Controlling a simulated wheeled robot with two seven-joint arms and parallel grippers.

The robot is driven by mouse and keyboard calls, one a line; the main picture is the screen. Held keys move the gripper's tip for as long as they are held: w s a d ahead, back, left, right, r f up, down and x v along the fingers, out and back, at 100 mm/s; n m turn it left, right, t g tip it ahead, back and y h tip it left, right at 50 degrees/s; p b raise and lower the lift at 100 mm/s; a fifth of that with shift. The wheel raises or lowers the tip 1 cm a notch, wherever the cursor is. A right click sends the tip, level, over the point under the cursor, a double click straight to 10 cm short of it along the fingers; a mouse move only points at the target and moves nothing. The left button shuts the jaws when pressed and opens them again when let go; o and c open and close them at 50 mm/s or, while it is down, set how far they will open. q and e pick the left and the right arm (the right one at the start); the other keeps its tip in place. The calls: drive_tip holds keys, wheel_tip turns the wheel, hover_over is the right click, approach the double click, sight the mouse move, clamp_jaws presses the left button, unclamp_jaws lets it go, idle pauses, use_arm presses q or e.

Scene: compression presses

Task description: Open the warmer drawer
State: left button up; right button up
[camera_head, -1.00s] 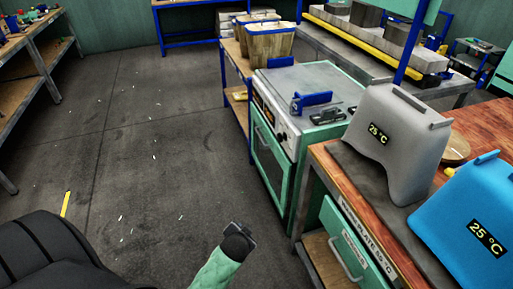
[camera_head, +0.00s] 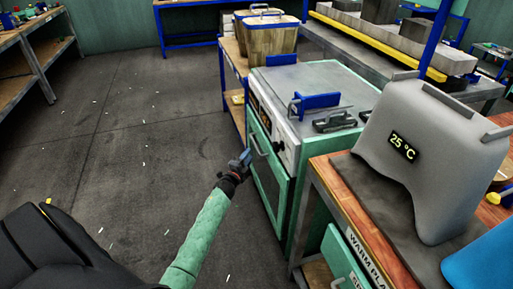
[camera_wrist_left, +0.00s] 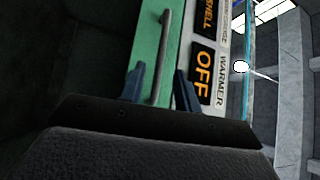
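The warmer (camera_head: 268,178) is a green and white cabinet with a grey top, and its front drawer or door looks closed. Its metal bar handle (camera_head: 257,144) runs along the upper front. My left gripper (camera_head: 245,156) is right at this handle. In the left wrist view the two blue fingers of the left gripper (camera_wrist_left: 160,80) are apart, and the handle (camera_wrist_left: 163,55) lies between them in the picture; I cannot tell if they touch it. Beside it a panel (camera_wrist_left: 204,70) reads "WARMER" and "OFF". My right gripper is not in view.
A wooden bench (camera_head: 385,248) with a grey housing (camera_head: 440,150) marked 25 °C stands right of the warmer. Part of a blue housing (camera_head: 485,262) shows at the right edge. Wooden buckets (camera_head: 268,42) stand behind. The floor (camera_head: 130,150) to the left is clear.

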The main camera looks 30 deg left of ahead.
sight(255, 144)
use_arm(q)
drive_tip(key=shift+w+a+r, duration=0.1)
drive_tip(key=shift+w+r, duration=0.05)
drive_tip(key=shift+w, duration=1.05)
drive_tip(key=shift+w+a+r, duration=0.1)
drive_tip(key=shift+w+r, duration=0.1)
drive_tip(key=shift+w, duration=0.95)
drive_tip(key=shift+w+a+r, duration=0.1)
drive_tip(key=shift+w+r, duration=0.05)
drive_tip(key=shift+w, duration=1.05)
clamp_jaws()
